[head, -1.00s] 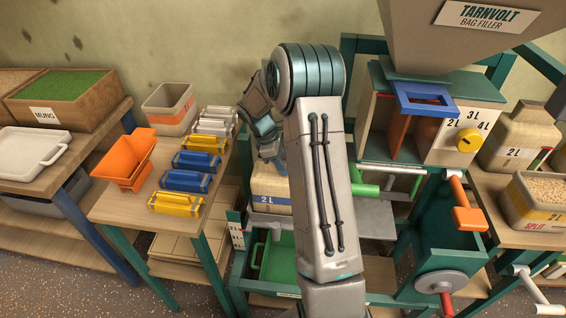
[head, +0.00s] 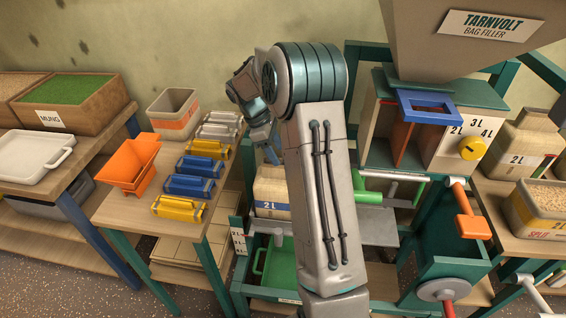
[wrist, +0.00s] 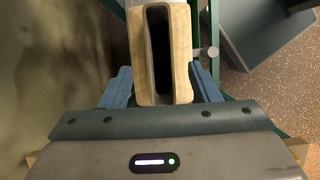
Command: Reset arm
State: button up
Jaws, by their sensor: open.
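My gripper (head: 272,152) is to the left of my raised arm in the head view, above a tan 2L bag (head: 270,190) standing in the green filler frame. The arm hides part of the bag's right side. In the wrist view, my gripper's blue fingers (wrist: 162,88) are spread apart. The bag's open, narrow mouth (wrist: 178,10) shows in line with the space between them, with a gap to each finger. The gripper is open and empty; how far it is from the bag along its pointing direction is hard to tell.
The Tarnvolt hopper (head: 470,60) hangs at upper right above the blue frame (head: 428,122) and the volume selector (head: 466,140). An orange-handled crank (head: 468,225) juts out right of the arm. The left table holds an orange funnel (head: 130,165) and several clips (head: 188,186). A green bin (head: 282,265) is below.

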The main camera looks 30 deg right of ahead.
jog(key=v, duration=0.5)
jog(key=shift+r, duration=0.15)
jog(key=s+a+r+m+t+y+p, duration=0.1)
jog(key=s+a+r+m, duration=0.25)
jog(key=s, duration=0.25)
jog(key=s+a+r+m+t+p, duration=0.1)
jog(key=s+a+r+m+t, duration=0.1)
jog(key=s+a+r, duration=0.4)
jog(key=s+a+m+t+y+p, duration=0.2)
jog(key=s+m, duration=0.4)
jog(key=s, duration=0.9)
jog(key=shift+s+a+f+y, duration=0.3)
jog(key=shift+s+y, duration=0.05)
jog(key=shift+y, duration=0.05)
